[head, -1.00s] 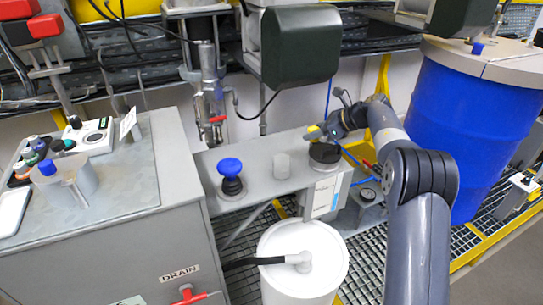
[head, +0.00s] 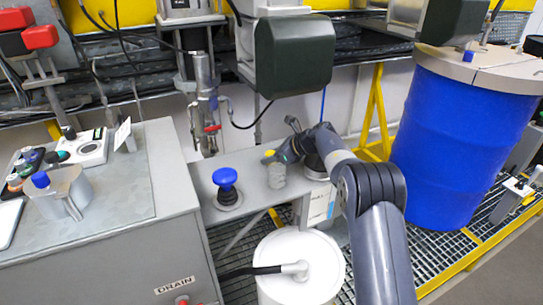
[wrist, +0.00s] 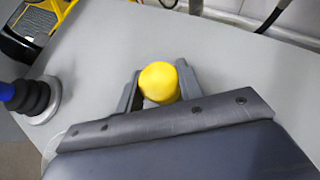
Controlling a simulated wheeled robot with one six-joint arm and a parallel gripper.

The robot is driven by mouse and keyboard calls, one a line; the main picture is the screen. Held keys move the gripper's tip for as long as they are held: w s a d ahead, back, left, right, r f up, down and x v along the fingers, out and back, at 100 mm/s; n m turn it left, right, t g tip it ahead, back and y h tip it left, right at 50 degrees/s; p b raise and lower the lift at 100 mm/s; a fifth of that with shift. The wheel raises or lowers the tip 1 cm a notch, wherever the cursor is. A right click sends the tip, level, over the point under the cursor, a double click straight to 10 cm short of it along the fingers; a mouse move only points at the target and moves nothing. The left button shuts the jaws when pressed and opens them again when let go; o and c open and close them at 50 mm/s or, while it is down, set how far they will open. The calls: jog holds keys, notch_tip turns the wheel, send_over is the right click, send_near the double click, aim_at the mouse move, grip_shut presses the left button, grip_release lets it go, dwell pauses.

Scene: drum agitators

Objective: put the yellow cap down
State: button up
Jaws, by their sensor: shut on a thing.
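The yellow cap (head: 268,155) is small and round and sits between the jaws of my gripper (head: 274,155), over the grey shelf. In the wrist view the cap (wrist: 159,82) is held between the two grey fingers of my gripper (wrist: 159,85), with bare grey surface beyond it.
A blue knob on a black stem (head: 225,180) stands on the grey shelf (head: 245,189) to the left; its base also shows in the wrist view (wrist: 36,98). A dark green housing (head: 293,55) hangs above. A white drum (head: 300,265) stands in front, a blue drum (head: 455,140) to the right.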

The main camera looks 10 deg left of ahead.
jog(key=o, duration=1.1)
jog(key=shift+f, duration=0.1)
jog(key=shift+d+r, duration=0.15)
jog(key=shift+r, duration=0.1)
jog(key=v, duration=1.1)
jog(key=shift+s+d+r, duration=0.15)
jog(key=shift+d, duration=0.15)
